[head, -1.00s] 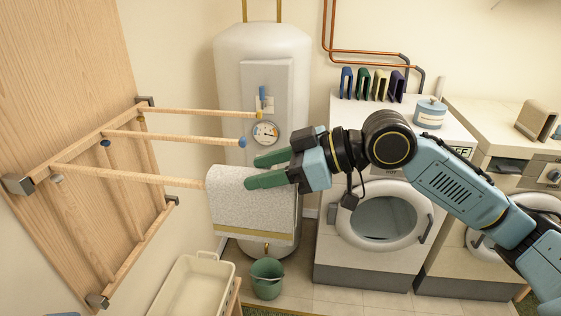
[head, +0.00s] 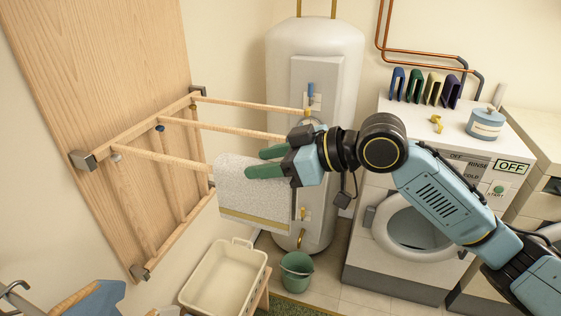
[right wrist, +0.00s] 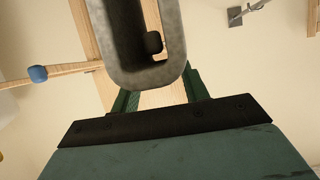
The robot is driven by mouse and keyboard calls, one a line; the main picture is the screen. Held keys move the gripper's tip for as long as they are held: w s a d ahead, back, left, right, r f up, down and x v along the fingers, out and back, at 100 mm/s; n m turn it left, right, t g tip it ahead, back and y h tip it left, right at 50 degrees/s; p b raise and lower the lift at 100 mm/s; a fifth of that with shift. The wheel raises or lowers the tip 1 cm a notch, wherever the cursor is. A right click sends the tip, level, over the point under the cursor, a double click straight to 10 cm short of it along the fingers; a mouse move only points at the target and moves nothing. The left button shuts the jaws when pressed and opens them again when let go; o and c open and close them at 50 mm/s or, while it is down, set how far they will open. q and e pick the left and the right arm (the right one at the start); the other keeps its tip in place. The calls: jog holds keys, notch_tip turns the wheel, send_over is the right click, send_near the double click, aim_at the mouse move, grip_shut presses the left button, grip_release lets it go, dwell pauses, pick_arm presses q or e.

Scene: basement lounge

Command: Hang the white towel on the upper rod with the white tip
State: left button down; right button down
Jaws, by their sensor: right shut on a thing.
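The white towel (head: 250,190) hangs folded as a loop with an open end. My right gripper (head: 268,163) is shut on its upper part. Three wooden rods stick out from the rack on the wood panel. The nearest rod (head: 160,160) has a whitish knob at its base and runs up to the towel, where its far end is hidden. In the right wrist view, the towel (right wrist: 172,65) shows its hollow end, with a dark round tip inside. My left gripper is not in view.
The middle rod (head: 225,128) and back rod (head: 250,103) run close behind my gripper. A white water tank (head: 315,60) stands behind. A cream tub (head: 225,280) and green bucket (head: 297,270) are below. A washing machine (head: 420,225) is right.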

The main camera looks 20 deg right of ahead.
aim_at(224, 156)
jog(key=shift+w+a, duration=0.6)
jog(key=shift+a, duration=0.3)
jog(key=shift+w+a, duration=0.6)
jog(key=shift+a, duration=0.25)
jog(key=shift+w+a+b, duration=0.3)
jog(key=shift+w+a, duration=0.6)
jog(key=shift+a, duration=0.3)
jog(key=shift+w+a+b, duration=0.3)
jog(key=shift+w+a, duration=0.6)
jog(key=shift+a, duration=0.3)
jog(key=shift+f, duration=0.7)
jog(key=c, duration=0.7)
grip_release()
jog(key=shift+o, duration=0.2)
